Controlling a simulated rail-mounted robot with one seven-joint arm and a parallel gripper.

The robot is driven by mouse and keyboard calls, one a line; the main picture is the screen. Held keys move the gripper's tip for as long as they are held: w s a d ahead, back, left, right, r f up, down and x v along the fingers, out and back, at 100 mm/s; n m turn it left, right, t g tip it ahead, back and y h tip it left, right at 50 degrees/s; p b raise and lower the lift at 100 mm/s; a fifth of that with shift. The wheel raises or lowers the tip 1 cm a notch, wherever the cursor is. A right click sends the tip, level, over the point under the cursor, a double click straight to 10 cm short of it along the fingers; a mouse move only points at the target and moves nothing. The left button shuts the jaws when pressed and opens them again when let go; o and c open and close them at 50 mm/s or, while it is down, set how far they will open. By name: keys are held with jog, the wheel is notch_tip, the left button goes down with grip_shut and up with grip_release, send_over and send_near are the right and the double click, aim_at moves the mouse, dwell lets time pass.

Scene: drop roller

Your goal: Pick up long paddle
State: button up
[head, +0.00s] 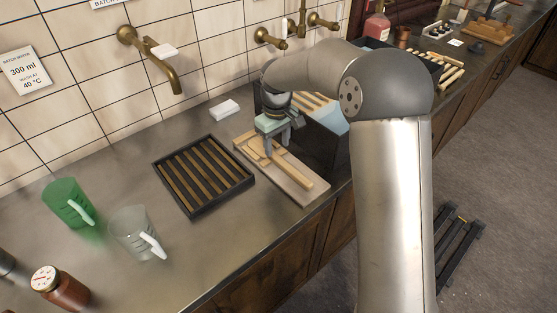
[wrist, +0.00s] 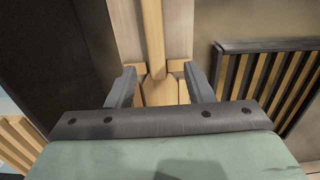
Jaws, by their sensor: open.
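The long paddle (head: 293,172) is pale wood and lies on a light board (head: 310,196) near the counter's front edge. My gripper (head: 280,145) points down over the board. In the wrist view its fingers (wrist: 158,88) are apart, one on each side of the paddle's near end. I cannot tell whether they touch it, and the gripper's body hides the lower part of that view.
A black slatted rack (head: 203,175) lies left of the board. A dark bin (head: 318,140) stands close on the right. A white block (head: 225,110) lies behind. A green jug (head: 68,202) and a clear jug (head: 137,232) stand at the left. Bare counter lies left of the rack.

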aim_at(279, 158)
jog(key=f, duration=0.2)
jog(key=f+p, duration=0.1)
jog(key=f, duration=0.1)
jog(key=shift+w+d, duration=0.1)
jog(key=shift+d, duration=0.15)
jog(key=shift+f, duration=0.65)
jog(key=shift+f, duration=0.25)
grip_shut()
